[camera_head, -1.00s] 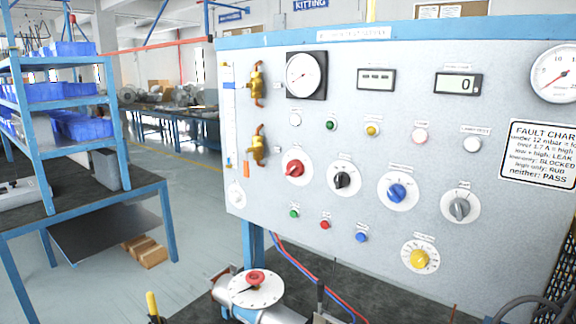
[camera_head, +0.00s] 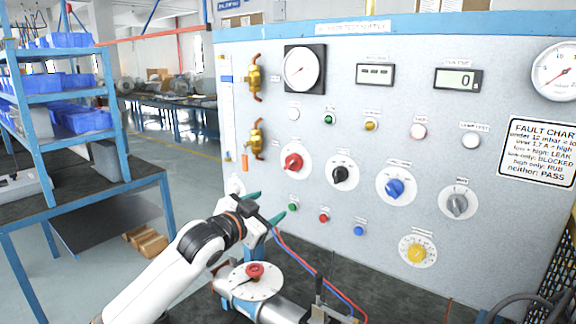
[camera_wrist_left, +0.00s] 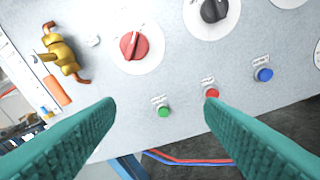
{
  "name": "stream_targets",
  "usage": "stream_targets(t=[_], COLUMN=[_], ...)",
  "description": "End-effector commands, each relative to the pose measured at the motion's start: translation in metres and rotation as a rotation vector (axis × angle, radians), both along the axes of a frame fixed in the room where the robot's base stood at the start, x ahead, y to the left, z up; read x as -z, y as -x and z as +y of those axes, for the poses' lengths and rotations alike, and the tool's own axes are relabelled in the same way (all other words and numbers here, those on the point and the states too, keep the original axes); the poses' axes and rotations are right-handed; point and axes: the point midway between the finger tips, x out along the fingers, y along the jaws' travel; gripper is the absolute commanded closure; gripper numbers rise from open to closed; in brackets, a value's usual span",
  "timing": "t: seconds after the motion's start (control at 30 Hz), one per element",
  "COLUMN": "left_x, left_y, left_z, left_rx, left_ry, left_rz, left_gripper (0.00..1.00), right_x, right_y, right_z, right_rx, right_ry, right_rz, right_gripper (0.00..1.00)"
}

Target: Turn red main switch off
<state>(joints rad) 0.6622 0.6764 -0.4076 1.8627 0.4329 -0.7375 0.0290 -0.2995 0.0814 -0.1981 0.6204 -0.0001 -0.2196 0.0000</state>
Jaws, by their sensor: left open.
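The red main switch (camera_head: 293,164) is a red rotary knob on a white round plate, on the left of the grey panel (camera_head: 340,222). It also shows near the top of the left wrist view (camera_wrist_left: 133,46), its grip ridge tilted off vertical. My left gripper (camera_head: 266,206) is below and left of the switch in the head view, its teal fingers apart and pointing at the panel. In the left wrist view the fingers (camera_wrist_left: 160,112) are wide apart with nothing between them touching; the switch lies beyond them. My right gripper is not in view.
A black knob (camera_head: 340,175), blue knob (camera_head: 395,188) and grey knob (camera_head: 458,205) are right of the switch. Green (camera_wrist_left: 164,111) and red (camera_wrist_left: 211,94) buttons sit below it. Brass valves (camera_head: 256,139) stand at left. A blower pipe with a red-knobbed disc (camera_head: 254,284) lies below.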

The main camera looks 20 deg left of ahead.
Motion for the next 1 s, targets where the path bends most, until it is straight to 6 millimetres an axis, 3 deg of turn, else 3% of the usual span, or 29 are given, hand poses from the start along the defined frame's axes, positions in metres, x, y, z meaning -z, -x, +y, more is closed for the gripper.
stream_targets(t=[0.03, 0.1, 0.2, 0.37, 0.8, 1.0], left_x=[-0.023, -0.042, -0.056, -0.06, -0.06, -0.058], left_y=[-0.004, -0.007, -0.011, -0.027, -0.101, -0.119], left_z=[0.006, 0.01, 0.013, 0.009, -0.01, -0.014], left_rx=[-0.001, 0.004, 0.004, 0.006, 0.005, 0.005], left_ry=[-0.005, -0.004, -0.004, 0.0, -0.002, -0.004], left_rz=[-0.041, -0.076, -0.101, -0.104, -0.103, -0.103], left_gripper=[0.37, 0.37, 0.37, 0.37, 0.37, 0.37], right_x=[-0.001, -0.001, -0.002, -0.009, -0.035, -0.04], right_y=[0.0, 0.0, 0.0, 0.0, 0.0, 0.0], right_z=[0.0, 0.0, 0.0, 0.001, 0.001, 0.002], right_rx=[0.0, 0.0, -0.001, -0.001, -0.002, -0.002], right_ry=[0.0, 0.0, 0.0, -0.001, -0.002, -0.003], right_rz=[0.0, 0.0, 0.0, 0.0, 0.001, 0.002], right_gripper=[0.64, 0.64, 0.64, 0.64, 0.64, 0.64])
